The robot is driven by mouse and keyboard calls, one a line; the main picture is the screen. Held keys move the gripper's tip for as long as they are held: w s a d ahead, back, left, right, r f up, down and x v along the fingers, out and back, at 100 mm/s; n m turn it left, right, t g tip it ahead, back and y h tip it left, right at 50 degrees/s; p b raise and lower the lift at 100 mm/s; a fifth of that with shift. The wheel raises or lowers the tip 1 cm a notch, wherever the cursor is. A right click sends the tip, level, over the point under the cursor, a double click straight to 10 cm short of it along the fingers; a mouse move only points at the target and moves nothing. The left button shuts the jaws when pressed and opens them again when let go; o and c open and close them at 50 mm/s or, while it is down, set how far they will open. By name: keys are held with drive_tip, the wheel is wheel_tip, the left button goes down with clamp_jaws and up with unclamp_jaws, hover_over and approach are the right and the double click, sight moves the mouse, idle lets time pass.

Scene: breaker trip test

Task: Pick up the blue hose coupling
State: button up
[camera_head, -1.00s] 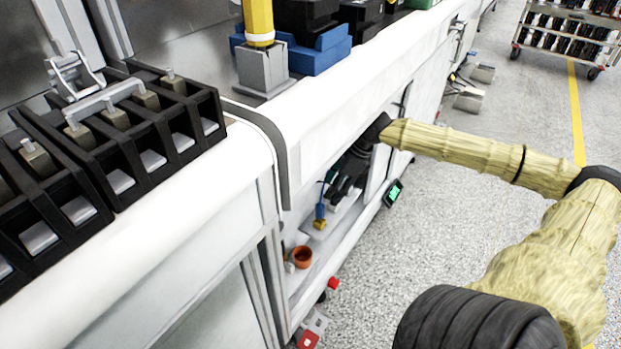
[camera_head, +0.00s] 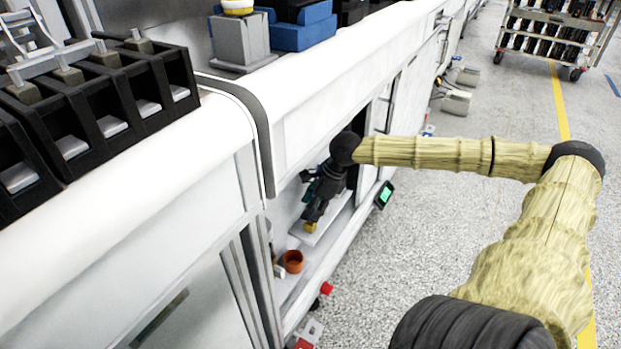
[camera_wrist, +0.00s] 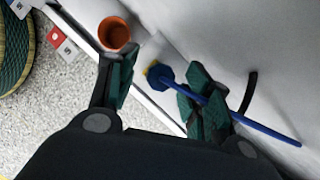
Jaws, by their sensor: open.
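The blue hose coupling (camera_wrist: 163,74) lies in the upper middle of the wrist view, with a yellow tip and a long thin blue hose running down to the right. My gripper (camera_wrist: 155,85) is open, with a dark green pad on each finger. The coupling's head is in the gap, closer to the right finger, which partly covers the hose. I cannot tell whether they touch. In the head view my gripper (camera_head: 316,208) reaches down into the cabinet opening and hides most of the coupling; only its yellow end (camera_head: 310,227) shows below the fingers.
An orange cup (camera_head: 293,261) stands on the low shelf left of my gripper; it also shows near the left finger in the wrist view (camera_wrist: 114,33). The white bench edge (camera_head: 330,75) overhangs the opening. Open floor (camera_head: 430,215) lies to the right.

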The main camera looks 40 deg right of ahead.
drive_tip(key=shift+b+x, duration=0.3)
drive_tip(key=shift+x, duration=0.5)
drive_tip(key=shift+r, duration=0.1)
drive_tip(key=shift+c, duration=0.2)
clamp_jaws()
drive_tip(key=shift+r, duration=0.1)
